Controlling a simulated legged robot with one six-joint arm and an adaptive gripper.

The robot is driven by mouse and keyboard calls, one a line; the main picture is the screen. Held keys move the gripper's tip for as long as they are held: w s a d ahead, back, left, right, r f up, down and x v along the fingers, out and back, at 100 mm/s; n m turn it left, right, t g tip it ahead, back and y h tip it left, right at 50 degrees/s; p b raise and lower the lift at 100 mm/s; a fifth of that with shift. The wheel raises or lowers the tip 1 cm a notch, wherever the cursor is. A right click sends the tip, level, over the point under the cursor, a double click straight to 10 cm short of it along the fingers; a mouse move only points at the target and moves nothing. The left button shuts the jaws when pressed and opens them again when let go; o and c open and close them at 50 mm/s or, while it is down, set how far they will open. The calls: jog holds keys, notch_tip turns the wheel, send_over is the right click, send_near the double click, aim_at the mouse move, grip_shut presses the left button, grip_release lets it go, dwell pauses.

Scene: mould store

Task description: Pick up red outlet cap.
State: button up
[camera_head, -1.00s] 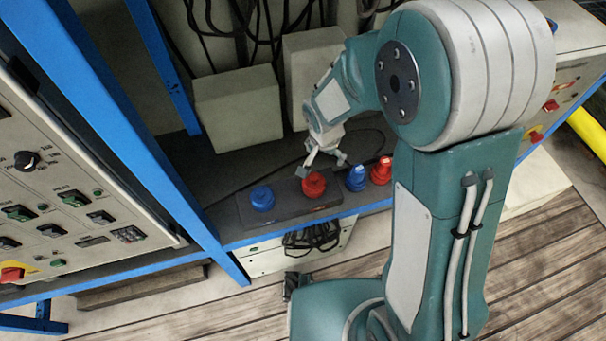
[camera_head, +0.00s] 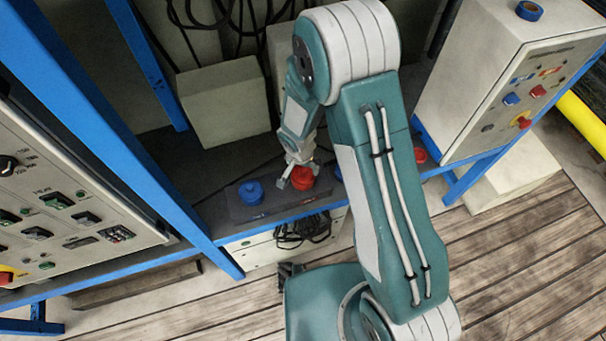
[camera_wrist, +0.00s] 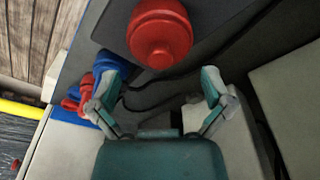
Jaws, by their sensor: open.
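A red outlet cap (camera_head: 302,180) stands on a dark flat block on the shelf, just right of a blue cap (camera_head: 251,192). In the wrist view, the red cap (camera_wrist: 160,38) is large at the top centre, ahead of the fingers. My gripper (camera_head: 298,172) is right at the red cap in the head view, partly covering it. In the wrist view, my gripper (camera_wrist: 160,98) is open, its fingers spread wide with nothing between them. Whether a finger touches the cap cannot be told.
A grey box (camera_head: 225,105) stands behind, near hanging cables. A blue post (camera_head: 120,110) rises at the left. A control box (camera_head: 500,85) stands at the right.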

aim_at(303, 171)
jog(key=shift+w+f, duration=0.2)
jog(key=shift+f, duration=1.25)
jog(key=c, duration=0.9)
jog(key=shift+s+d, duration=0.1)
jog(key=shift+c, duration=1.2)
